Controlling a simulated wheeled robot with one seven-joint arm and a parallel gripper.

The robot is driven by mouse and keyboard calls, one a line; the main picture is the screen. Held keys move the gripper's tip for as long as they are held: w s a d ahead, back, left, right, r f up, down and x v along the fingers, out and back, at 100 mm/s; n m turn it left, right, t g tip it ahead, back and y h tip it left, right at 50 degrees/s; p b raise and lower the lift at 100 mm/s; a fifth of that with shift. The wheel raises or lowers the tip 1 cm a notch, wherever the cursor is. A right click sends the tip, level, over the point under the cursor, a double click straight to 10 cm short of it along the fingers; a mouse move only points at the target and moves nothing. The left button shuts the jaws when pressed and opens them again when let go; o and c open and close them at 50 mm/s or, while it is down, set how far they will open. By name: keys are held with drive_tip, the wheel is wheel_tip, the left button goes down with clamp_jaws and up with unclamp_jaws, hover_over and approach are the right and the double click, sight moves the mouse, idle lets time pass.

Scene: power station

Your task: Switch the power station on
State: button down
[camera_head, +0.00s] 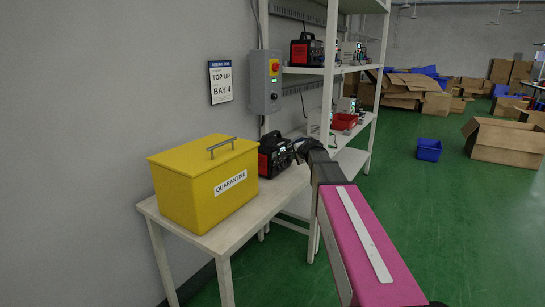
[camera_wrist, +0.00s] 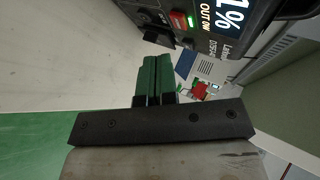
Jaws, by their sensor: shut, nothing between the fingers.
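The power station (camera_head: 270,158), black and red, stands on the white table beside the yellow box. In the wrist view part of its front (camera_wrist: 205,45) fills the top edge, turned sideways. Its display (camera_wrist: 226,18) is lit and reads "1%" and "OUT 0W", with cut-off digits possible. A red part with a small green light (camera_wrist: 181,20) is beside the display; I cannot tell what it is. My gripper (camera_wrist: 157,62) is shut and empty, its green fingers just below the front panel in the picture. In the head view my gripper (camera_head: 298,148) is at the station's right side, partly hidden by my arm.
A yellow box marked "QUARANTINE" (camera_head: 207,188) is left of the station on the table (camera_head: 220,240). A grey wall box (camera_head: 264,85) with a red button hangs behind. A similar red-black unit (camera_head: 307,50) sits on the shelf.

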drive_tip(key=shift+s+d, duration=0.8)
drive_tip(key=shift+d, duration=0.3)
drive_tip(key=shift+s+d, duration=0.75)
drive_tip(key=shift+d, duration=0.35)
